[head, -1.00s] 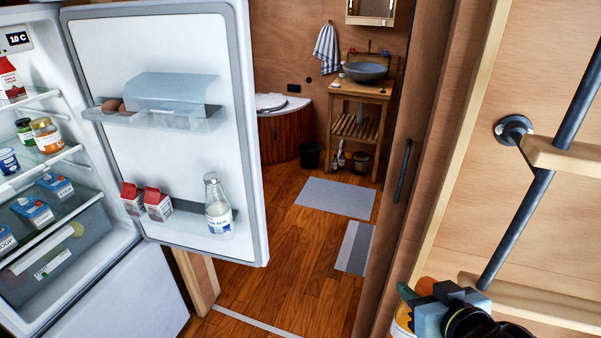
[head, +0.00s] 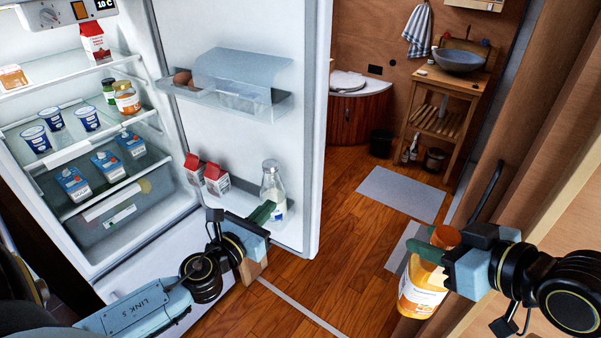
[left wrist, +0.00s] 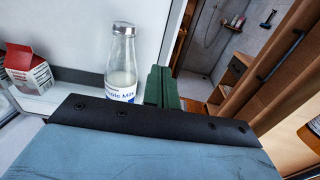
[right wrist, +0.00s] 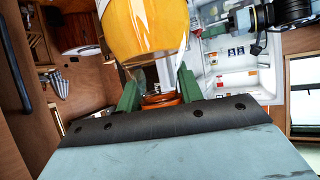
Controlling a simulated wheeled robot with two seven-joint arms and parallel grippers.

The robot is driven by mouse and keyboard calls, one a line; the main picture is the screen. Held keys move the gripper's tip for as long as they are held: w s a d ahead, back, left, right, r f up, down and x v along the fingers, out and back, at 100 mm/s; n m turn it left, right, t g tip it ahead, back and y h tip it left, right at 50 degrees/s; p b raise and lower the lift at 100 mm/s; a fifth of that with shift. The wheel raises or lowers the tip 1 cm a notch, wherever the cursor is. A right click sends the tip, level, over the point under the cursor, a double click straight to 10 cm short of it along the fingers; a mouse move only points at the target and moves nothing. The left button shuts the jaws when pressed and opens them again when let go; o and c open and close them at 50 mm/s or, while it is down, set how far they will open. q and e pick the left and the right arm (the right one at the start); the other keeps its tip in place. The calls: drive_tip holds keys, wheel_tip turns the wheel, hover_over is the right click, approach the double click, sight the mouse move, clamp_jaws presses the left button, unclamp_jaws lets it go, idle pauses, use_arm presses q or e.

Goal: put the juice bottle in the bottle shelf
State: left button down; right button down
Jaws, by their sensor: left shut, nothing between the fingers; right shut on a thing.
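The juice bottle (head: 422,290) is orange with an orange cap and a white label. My right gripper (head: 430,250) is shut on its neck, just below the cap, and holds it upright at the lower right, clear of the fridge. In the right wrist view the bottle (right wrist: 150,25) fills the top middle. The bottle shelf (head: 235,203) is the lower rack on the open fridge door. It holds a milk bottle (head: 272,185) and two red-and-white cartons (head: 216,179). My left gripper (head: 262,213) is shut and empty beside the milk bottle, partly covering the shelf's right end.
The fridge door (head: 240,35) stands wide open and carries an upper rack (head: 262,102) with eggs. Cups, jars and boxes fill the fridge shelves. A wooden wall edge (head: 545,150) stands behind my right arm.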

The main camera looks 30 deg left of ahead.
sight(304, 169)
use_arm(q)
drive_tip(key=w+p, duration=0.1)
drive_tip(key=w, duration=1.2)
drive_tip(key=shift+w+a, duration=0.15)
drive_tip(key=shift+w, duration=0.25)
use_arm(e)
drive_tip(key=shift+r, duration=0.7)
